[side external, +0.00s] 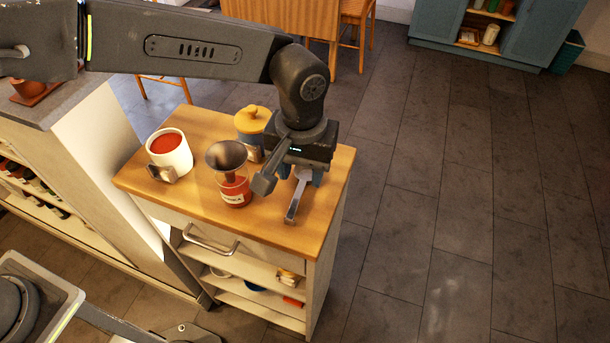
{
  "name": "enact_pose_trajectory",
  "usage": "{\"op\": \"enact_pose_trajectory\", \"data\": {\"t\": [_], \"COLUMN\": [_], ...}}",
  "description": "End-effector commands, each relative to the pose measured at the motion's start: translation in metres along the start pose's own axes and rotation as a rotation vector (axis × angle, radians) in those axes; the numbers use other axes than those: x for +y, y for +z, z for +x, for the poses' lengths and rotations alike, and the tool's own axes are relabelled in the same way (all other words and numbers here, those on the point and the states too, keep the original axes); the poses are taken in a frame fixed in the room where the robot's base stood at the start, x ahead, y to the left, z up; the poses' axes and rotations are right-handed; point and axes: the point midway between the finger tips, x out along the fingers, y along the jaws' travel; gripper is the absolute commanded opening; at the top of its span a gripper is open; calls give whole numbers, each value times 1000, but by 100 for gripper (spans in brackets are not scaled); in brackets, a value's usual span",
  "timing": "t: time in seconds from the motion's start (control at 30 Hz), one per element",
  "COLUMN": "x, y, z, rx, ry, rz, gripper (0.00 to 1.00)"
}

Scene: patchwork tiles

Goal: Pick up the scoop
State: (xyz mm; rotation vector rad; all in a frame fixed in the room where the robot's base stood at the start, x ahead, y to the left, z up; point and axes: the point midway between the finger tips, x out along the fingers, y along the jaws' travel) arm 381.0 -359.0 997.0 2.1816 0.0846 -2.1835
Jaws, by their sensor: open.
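A grey scoop (296,199) is at the right part of the small wooden-topped cabinet, its long handle pointing toward the front edge. Its far end is partly hidden under my gripper (286,178). My gripper hangs over the right side of the top, just above and beside the scoop. It is open and holds nothing that I can see. One grey finger shows to the left of the scoop; the other finger is hard to make out. I cannot tell whether a finger touches the scoop.
A white pot of red stuff (171,153) stands farther left. A yellow-lidded blue jar (251,122) is behind. The wooden top (270,234) is clear at the front.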

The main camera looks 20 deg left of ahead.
Motion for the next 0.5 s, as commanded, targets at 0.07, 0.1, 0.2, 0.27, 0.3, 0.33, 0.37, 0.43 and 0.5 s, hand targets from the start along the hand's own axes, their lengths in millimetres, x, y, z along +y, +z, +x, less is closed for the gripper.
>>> {"op": "enact_pose_trajectory", "data": {"t": [0.07,0.1,0.2,0.27,0.3,0.33,0.37,0.43,0.5], "x": [0,0,-1,-2,-4,-5,-6,-9,-9], "y": [0,0,0,1,1,2,2,3,3], "z": [10,12,18,22,27,31,36,46,56], "rx": [-1,0,-1,-1,-1,-2,-2,-2,-1], "ry": [-1,0,-1,-1,-1,-2,-2,-2,-1], "rz": [0,0,0,0,0,-1,-1,-1,0], "gripper": [45,45,45,45,45,45,45,45,45]}}
